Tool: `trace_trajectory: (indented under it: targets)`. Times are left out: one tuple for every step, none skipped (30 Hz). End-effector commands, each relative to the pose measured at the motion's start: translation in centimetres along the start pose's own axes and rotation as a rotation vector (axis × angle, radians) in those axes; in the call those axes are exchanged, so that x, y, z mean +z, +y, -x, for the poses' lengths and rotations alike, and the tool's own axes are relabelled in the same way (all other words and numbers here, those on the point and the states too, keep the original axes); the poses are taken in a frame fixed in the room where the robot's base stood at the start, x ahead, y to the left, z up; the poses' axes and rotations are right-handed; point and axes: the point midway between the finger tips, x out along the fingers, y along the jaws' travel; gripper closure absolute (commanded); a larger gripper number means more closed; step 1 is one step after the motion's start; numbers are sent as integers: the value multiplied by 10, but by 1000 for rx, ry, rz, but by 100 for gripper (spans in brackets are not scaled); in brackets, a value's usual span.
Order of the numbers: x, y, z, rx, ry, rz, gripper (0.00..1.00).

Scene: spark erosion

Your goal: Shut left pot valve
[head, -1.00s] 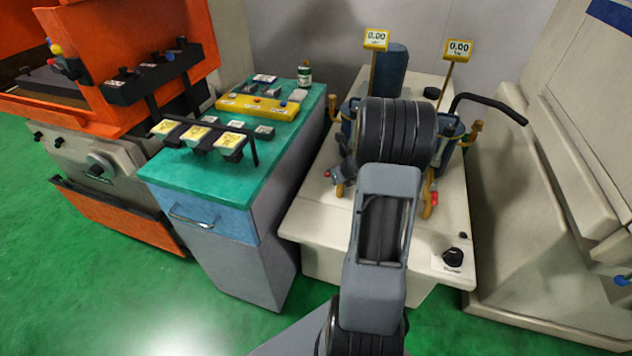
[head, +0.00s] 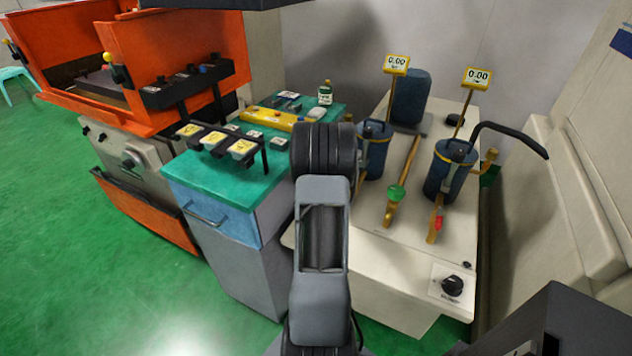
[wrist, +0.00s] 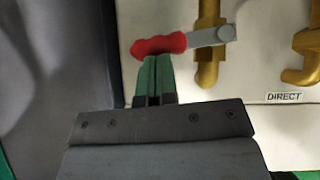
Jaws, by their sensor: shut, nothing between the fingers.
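The left pot (head: 374,150) is a blue cylinder on the cream unit in the head view. My arm hides most of its valve there. In the wrist view a valve with a red handle (wrist: 160,45) and a grey pivot piece (wrist: 226,33) sits on an upright brass pipe (wrist: 208,72). The handle points left, crosswise to the pipe. My gripper (wrist: 158,62) is shut and empty, its green fingertips just below the red handle in the picture. I cannot tell whether they touch it. In the head view my gripper is hidden behind my arm.
The cream unit (head: 375,262) also carries a green-handled valve (head: 395,194), the right pot (head: 449,172) with a red-handled valve (head: 438,222), and a black knob (head: 452,285). A teal-topped cabinet (head: 215,178) stands close at left. A "DIRECT" label (wrist: 284,97) shows at right.

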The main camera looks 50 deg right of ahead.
Motion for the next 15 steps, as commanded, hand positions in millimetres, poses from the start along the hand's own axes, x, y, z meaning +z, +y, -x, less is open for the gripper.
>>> trace_trajectory:
  targets:
    - [3,-3,-1,-10,1,-12,100]
    - [4,-4,-2,-13,0,-16,100]
    - [5,-4,-3,-15,0,-18,100]
    - [5,-4,-4,-15,1,-19,100]
    - [5,-3,-4,-15,1,-19,100]
    - [6,-2,-5,-14,1,-18,100]
    - [6,-2,-5,-14,1,-17,100]
    - [6,-1,-5,-13,1,-17,100]
    - [6,0,-5,-12,1,-16,100]
    - [6,0,-6,-11,0,-15,100]
    - [7,1,-6,-10,0,-15,100]
    - [7,2,-6,-9,0,-14,100]
    - [7,2,-6,-9,0,-13,100]
    - [7,2,-6,-8,0,-13,100]
    - [7,3,-6,-7,-1,-12,100]
